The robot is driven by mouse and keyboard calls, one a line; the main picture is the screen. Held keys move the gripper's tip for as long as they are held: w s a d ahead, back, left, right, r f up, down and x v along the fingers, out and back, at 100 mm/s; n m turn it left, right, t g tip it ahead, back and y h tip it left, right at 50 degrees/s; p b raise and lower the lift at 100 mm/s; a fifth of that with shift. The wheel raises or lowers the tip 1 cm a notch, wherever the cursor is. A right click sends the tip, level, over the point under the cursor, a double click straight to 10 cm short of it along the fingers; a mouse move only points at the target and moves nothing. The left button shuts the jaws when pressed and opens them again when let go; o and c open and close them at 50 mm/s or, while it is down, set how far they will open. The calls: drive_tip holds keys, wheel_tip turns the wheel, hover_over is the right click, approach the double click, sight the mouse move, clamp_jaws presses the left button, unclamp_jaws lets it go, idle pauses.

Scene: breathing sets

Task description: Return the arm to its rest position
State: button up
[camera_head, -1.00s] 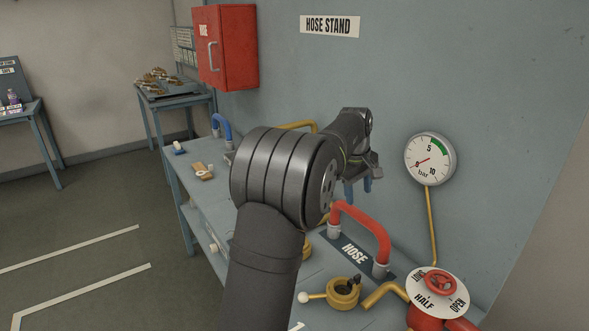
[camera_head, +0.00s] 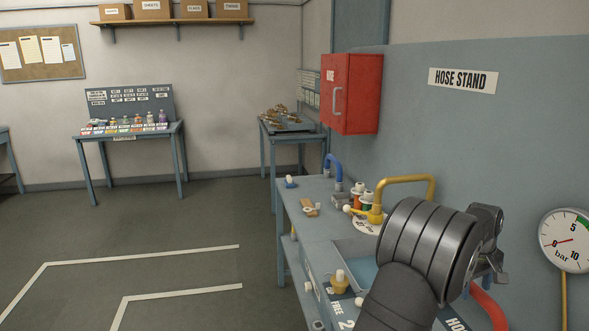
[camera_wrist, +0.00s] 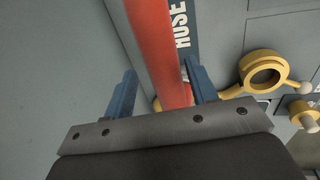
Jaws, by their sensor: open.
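My arm is at the lower right of the head view, its dark rounded joint covering part of the bench. My gripper (camera_head: 487,275) is beyond that joint, partly hidden, close above the red hose (camera_head: 490,308). In the wrist view my gripper (camera_wrist: 160,66) has its two blue fingers spread apart. The red hose (camera_wrist: 158,45) appears between and beyond the fingers, with no clear contact. Whether it lies within their reach in depth I cannot tell. No held object shows.
The wall with a gauge (camera_head: 566,241) stands close to my gripper. A red cabinet (camera_head: 349,95) hangs farther back. Floor left of the bench is open.

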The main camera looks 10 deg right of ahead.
drive_tip(key=shift+r, duration=0.2)
wheel_tip(320, 180, down, 3)
drive_tip(key=shift+r, duration=0.1)
wheel_tip(320, 180, up, 12)
drive_tip(key=a, duration=0.2)
drive_tip(key=f, duration=0.4)
drive_tip(key=d+f, duration=0.1)
drive_tip(key=f, duration=0.3)
drive_tip(key=d+f, duration=0.1)
drive_tip(key=f, duration=0.3)
drive_tip(key=shift+f, duration=0.35)
drive_tip(key=r, duration=1)
drive_tip(key=shift+s+a+r, duration=0.25)
drive_tip(key=shift+r, duration=0.1)
drive_tip(key=s+a+r, duration=0.4)
drive_tip(key=s+a, duration=0.7)
drive_tip(key=a, duration=0.2)
drive_tip(key=w+a+f, duration=0.1)
drive_tip(key=w+f, duration=0.8)
drive_tip(key=w, duration=0.2)
drive_tip(key=shift+w+a, duration=0.25)
